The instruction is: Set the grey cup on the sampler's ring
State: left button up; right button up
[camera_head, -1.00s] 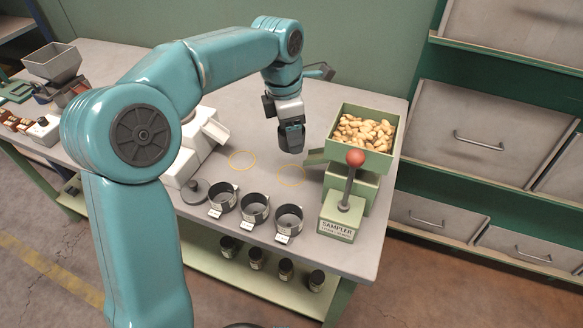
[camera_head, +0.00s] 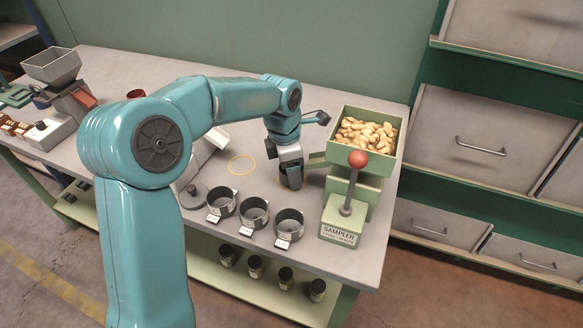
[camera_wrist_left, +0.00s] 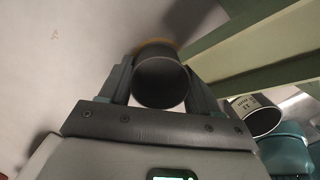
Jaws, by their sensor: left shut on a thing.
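The grey cup (camera_wrist_left: 161,82) sits between the fingers of my left gripper (camera_wrist_left: 160,88), its open mouth facing the wrist camera. In the head view my left gripper (camera_head: 291,182) is low over the table beside the sampler and mostly hides the cup. The sampler's ring (camera_wrist_left: 157,44) shows as an orange arc behind the cup's far end. I cannot tell whether the cup touches the table. The green sampler (camera_head: 342,226), with a red-knobbed lever and a hopper (camera_head: 394,157) of nuts, stands just right of the gripper. My right gripper is not in view.
Three labelled dark cups (camera_head: 254,213) stand along the table's front edge, near a dark lid (camera_head: 193,196). Another yellow ring (camera_head: 241,165) lies bare to the left.

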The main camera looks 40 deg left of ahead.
pick_arm(q)
jog(key=o, duration=1)
jog(key=shift+o, duration=0.2)
jog(key=shift+r, duration=0.45)
notch_tip(320, 180, up, 11)
jog(key=s+a+p, duration=0.1)
jog(key=p, duration=0.1)
jog(key=shift+p, duration=0.35)
jog(key=shift+r, duration=0.1)
